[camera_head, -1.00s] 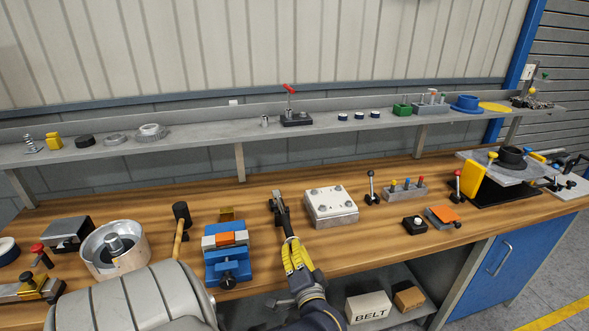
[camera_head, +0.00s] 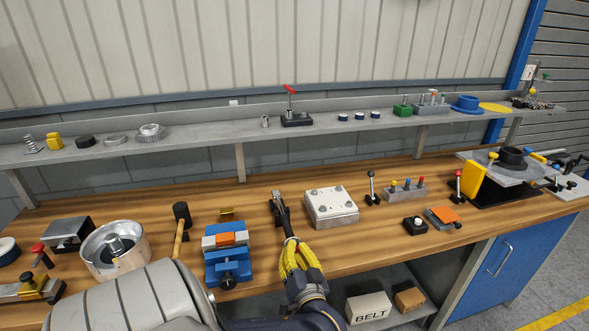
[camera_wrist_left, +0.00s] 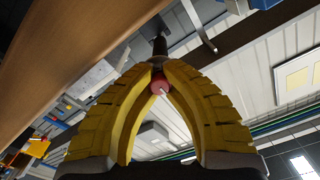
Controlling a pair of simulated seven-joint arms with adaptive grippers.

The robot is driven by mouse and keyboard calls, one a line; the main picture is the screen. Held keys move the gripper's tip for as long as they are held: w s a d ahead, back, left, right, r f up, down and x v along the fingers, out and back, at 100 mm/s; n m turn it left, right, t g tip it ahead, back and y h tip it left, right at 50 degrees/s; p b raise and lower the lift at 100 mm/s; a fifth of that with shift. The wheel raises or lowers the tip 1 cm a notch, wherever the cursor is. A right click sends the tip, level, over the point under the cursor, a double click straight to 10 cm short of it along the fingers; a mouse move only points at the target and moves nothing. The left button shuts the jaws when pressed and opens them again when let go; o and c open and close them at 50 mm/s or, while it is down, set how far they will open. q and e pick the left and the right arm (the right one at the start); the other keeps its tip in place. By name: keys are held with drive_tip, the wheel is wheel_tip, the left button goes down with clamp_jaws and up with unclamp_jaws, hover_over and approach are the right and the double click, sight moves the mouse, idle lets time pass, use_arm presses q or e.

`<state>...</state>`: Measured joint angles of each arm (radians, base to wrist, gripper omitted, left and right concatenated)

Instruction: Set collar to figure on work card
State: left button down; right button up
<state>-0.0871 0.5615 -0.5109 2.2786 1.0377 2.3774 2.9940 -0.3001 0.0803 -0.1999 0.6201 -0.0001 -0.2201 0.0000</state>
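My left gripper (camera_head: 291,241) has yellow ribbed fingers and is over the bench's front part. A dark, long tool (camera_head: 279,207) reaches from the fingertips towards the back of the bench. Whether it rests on the wood is unclear. A collar with marks on this tool is too small or hidden to tell. No readable work card or figure shows. My right gripper is not in view.
A pale block with bolts (camera_head: 331,207) stands just right of the tool. A blue vise (camera_head: 228,268) and a hammer (camera_head: 181,225) are to the left. A BELT box (camera_head: 368,308) sits on the lower shelf. Bare wood lies behind the tool.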

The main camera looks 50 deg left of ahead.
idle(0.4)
use_arm(q)
drive_tip(key=c, duration=1.2)
unclamp_jaws()
drive_tip(key=shift+c, duration=0.2)
drive_tip(key=v, duration=1.2)
